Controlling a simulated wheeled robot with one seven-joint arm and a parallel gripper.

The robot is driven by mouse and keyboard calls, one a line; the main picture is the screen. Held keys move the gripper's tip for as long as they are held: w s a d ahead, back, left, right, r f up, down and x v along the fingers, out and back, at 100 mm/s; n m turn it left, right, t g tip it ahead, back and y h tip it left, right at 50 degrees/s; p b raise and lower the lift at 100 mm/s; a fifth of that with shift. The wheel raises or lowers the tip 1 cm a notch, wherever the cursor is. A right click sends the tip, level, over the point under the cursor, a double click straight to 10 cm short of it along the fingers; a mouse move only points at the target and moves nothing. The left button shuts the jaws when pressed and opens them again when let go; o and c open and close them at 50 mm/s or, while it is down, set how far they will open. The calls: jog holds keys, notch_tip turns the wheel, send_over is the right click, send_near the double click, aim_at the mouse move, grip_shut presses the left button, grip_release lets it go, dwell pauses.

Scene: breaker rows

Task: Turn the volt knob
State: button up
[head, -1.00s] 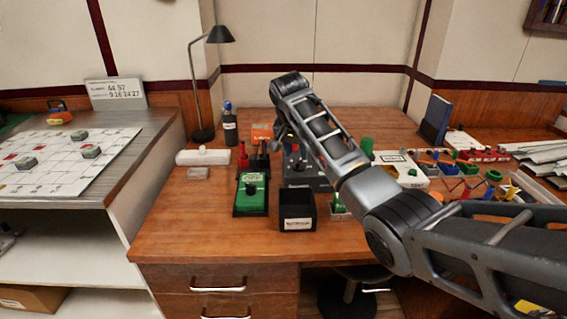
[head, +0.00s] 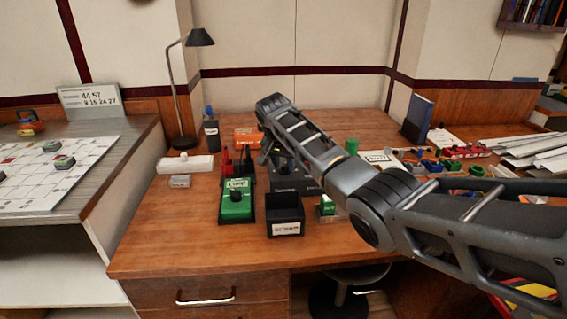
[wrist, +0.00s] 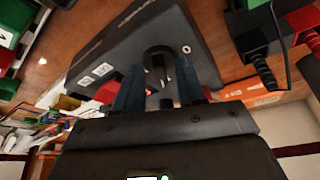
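A dark grey box (wrist: 125,45) with a black knob (wrist: 158,58) on its face fills the upper middle of the wrist view. I cannot read its printed label clearly, so I cannot confirm which knob is the volt one. My gripper (wrist: 158,88) is open, with its two dark fingers apart, pointing at the box and lying either side of the knob's line. I cannot tell whether they touch it. In the head view the box (head: 284,184) is partly hidden behind my arm. A green meter (head: 236,207) with a black knob stands just left of it.
A black open bin (head: 285,222) stands in front of the box. Red and black plugs (head: 236,165) stand behind the meter. The desk's front left is clear.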

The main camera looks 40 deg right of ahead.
jog(key=shift+c, duration=0.4)
grip_shut()
jog(key=shift+w+a+f+m+g+b, duration=0.15)
jog(key=shift+m+g+b, duration=0.25)
jog(key=shift+m, duration=0.7)
jog(key=m+b, duration=0.1)
jog(key=m+g+b, duration=0.1)
jog(key=m+b, duration=0.1)
jog(key=shift+w+f, duration=0.2)
jog(key=m+g+b, duration=0.1)
jog(key=m+b, duration=0.2)
jog(key=b, duration=0.1)
jog(key=shift+w+b, duration=0.1)
jog(key=shift+b, duration=0.3)
jog(key=m+g+b, duration=0.1)
jog(key=b, duration=0.2)
jog(key=shift+r+m, duration=0.15)
jog(key=shift+m, duration=0.15)
jog(key=shift+b, duration=0.3)
jog(key=shift+r, duration=0.15)
